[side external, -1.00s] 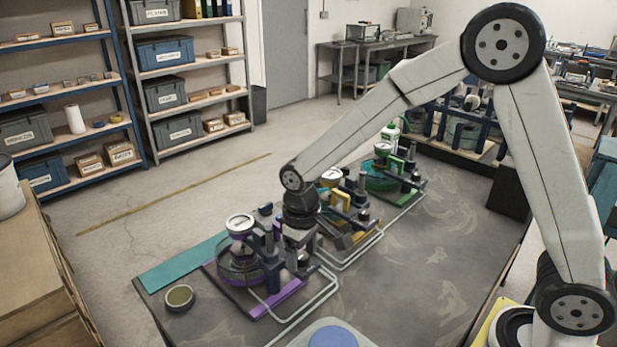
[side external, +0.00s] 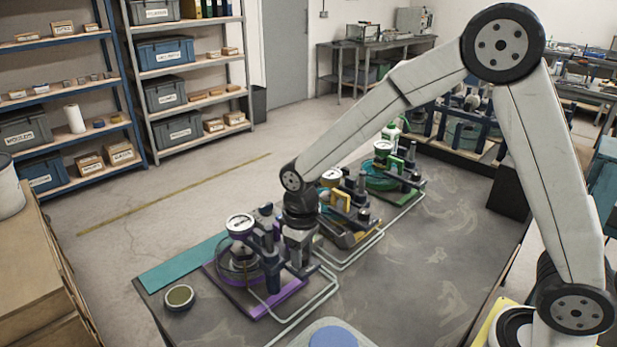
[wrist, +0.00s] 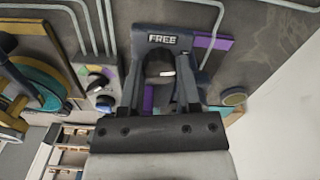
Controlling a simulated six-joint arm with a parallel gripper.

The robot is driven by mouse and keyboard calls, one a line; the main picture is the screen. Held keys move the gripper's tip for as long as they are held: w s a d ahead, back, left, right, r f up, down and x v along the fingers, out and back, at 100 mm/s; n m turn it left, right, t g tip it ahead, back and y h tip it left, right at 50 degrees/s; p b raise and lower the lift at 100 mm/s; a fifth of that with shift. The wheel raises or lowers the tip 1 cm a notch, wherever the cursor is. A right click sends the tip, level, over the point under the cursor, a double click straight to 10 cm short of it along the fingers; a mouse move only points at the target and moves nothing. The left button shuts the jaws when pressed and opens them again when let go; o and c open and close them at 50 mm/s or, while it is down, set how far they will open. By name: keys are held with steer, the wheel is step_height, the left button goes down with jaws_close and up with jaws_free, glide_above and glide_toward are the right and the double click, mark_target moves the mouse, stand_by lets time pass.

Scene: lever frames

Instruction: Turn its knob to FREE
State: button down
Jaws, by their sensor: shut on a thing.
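The station with the purple base plate (side external: 262,308) is nearest on the bench, with a white-faced gauge (side external: 240,222) on it. My gripper (side external: 299,270) points down at its right side. In the wrist view my gripper (wrist: 161,84) is shut on a dark knob (wrist: 159,66), with a finger on either side. A white mark shows on the knob. The word FREE (wrist: 162,39) stands on a dark part just beyond it. The fingers hide much of the knob, and I cannot tell its exact setting.
A yellow station (side external: 345,205) and a green station (side external: 390,175) stand farther along the bench. Grey pipes (side external: 325,295) run beside the stations. A small round tin (side external: 180,297) sits at the left corner. The bench (side external: 430,250) is clear on the right.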

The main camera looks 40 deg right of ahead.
steer(key=n, duration=1)
steer(key=shift+n, duration=2.1)
steer(key=shift+c, duration=1.6)
jaws_free()
steer(key=shift+r, duration=0.2)
steer(key=shift+r, duration=3.75)
